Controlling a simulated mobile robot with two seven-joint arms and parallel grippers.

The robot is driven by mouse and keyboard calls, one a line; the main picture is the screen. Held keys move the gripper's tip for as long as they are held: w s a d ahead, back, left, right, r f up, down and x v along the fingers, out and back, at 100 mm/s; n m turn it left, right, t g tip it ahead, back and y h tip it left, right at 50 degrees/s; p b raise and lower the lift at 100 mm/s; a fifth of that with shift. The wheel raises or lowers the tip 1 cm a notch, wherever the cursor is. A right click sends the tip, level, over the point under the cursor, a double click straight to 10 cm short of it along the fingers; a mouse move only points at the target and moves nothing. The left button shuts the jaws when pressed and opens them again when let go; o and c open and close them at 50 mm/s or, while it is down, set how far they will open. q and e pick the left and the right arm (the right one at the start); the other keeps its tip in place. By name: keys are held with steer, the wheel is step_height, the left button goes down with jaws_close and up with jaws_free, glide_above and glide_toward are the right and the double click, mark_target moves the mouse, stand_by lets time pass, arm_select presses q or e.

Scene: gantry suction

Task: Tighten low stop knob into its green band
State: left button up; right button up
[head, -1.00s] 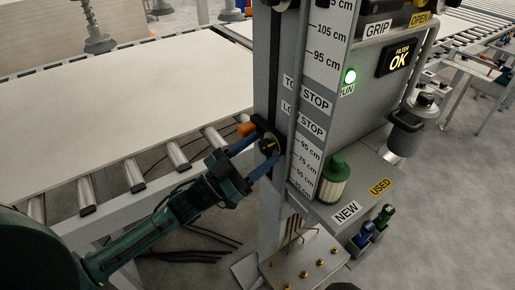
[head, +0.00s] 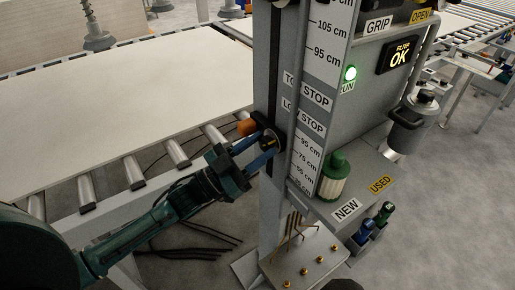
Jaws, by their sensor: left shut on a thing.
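The low stop knob (head: 268,141) is a dark round knob with a yellow mark, on the left side of the grey column beside the LOW STOP label (head: 303,117). An orange piece (head: 247,127) sticks out to the left of it. My left gripper (head: 261,151) has its two blue fingers around the knob, one on each side, and is shut on it. The fingers hide part of the knob's edge. I cannot make out a green band at the knob. My right gripper is not in view.
A roller conveyor (head: 175,155) with a large pale board (head: 120,85) lies to the left. A green-capped filter (head: 335,178) stands on the shelf by the NEW label (head: 346,209). A height scale (head: 308,160) runs down the column. Cables lie on the floor below my arm.

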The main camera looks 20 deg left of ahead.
arm_select(q)
steer(key=shift+m+g+h, duration=0.4)
steer(key=shift+m+g, duration=0.1)
steer(key=shift+m, duration=0.4)
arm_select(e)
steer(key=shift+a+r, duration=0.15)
arm_select(q)
steer(key=o, duration=1)
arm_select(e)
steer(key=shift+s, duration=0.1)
arm_select(q)
steer(key=shift+s+a+f, duration=0.15)
steer(key=shift+b+v, duration=1.4)
steer(key=shift+v, duration=4.95)
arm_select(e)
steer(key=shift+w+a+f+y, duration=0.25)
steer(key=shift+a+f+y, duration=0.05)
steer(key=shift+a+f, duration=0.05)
